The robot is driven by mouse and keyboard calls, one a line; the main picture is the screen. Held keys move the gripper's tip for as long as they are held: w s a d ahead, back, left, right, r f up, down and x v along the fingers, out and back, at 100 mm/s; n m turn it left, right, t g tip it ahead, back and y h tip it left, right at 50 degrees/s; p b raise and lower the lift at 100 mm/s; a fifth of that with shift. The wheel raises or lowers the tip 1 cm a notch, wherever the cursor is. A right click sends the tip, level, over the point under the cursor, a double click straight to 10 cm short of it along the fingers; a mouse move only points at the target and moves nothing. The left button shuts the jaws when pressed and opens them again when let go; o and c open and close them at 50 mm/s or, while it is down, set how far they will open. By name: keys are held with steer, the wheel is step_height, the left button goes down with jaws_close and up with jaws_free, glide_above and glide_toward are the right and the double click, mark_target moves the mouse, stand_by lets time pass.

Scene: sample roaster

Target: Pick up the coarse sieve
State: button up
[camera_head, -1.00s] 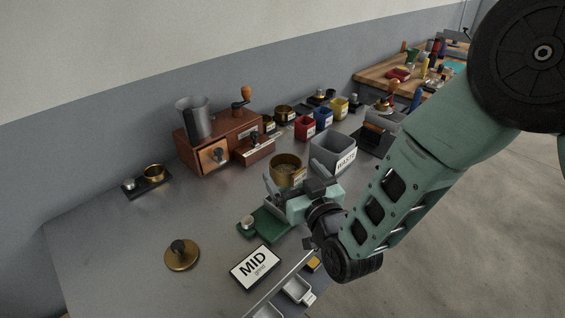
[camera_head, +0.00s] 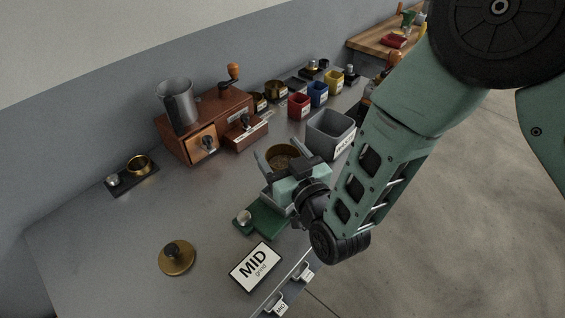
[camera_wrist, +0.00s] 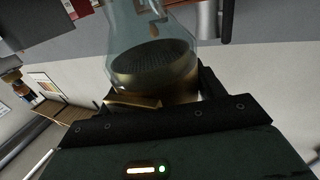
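The brass-rimmed round sieve (camera_head: 283,152) is at mid-table in the head view, behind my gripper and partly hidden by it. In the wrist view a brass round vessel with a dark mesh floor (camera_wrist: 152,62) is close ahead, which appears to be the same sieve. My gripper (camera_head: 284,160) has its fingers spread, with the sieve showing between and behind them. I cannot tell whether a finger touches it.
A green scale (camera_head: 262,221) and MID card (camera_head: 255,266) are in front. The grey waste bin (camera_head: 330,133) is close behind to the right. A wooden grinder (camera_head: 205,125) stands behind; a brass lid-like disc (camera_head: 177,261) lies left. The left table is mostly clear.

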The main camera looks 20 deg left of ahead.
steer(key=c, duration=0.4)
steer(key=shift+o, duration=0.2)
steer(key=shift+r, duration=0.15)
